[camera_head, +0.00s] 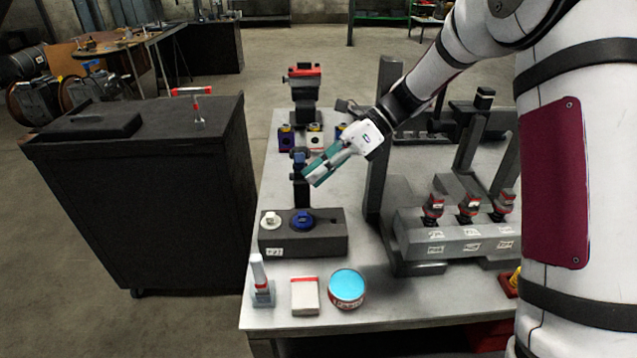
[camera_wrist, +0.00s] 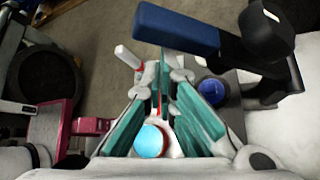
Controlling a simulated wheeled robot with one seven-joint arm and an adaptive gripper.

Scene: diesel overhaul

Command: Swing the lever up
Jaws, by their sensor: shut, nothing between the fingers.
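The lever (camera_head: 300,187) is a dark arm with a blue grip, standing at the back of a dark grey block (camera_head: 333,236) on the bench. Its blue grip (camera_wrist: 178,28) shows large in the wrist view, pointing left from a black arm. My gripper (camera_head: 313,177) is shut and empty, with teal pads. In the head view its tips are just right of the lever and above the block. In the wrist view the fingertips (camera_wrist: 168,75) lie below the blue grip, and I see no contact. A blue knob (camera_head: 302,220) sits on the block's top.
A dark upright post (camera_head: 383,140) and a grey block with red-capped parts (camera_head: 455,238) are to the right. A black cabinet (camera_head: 150,190) stands left.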

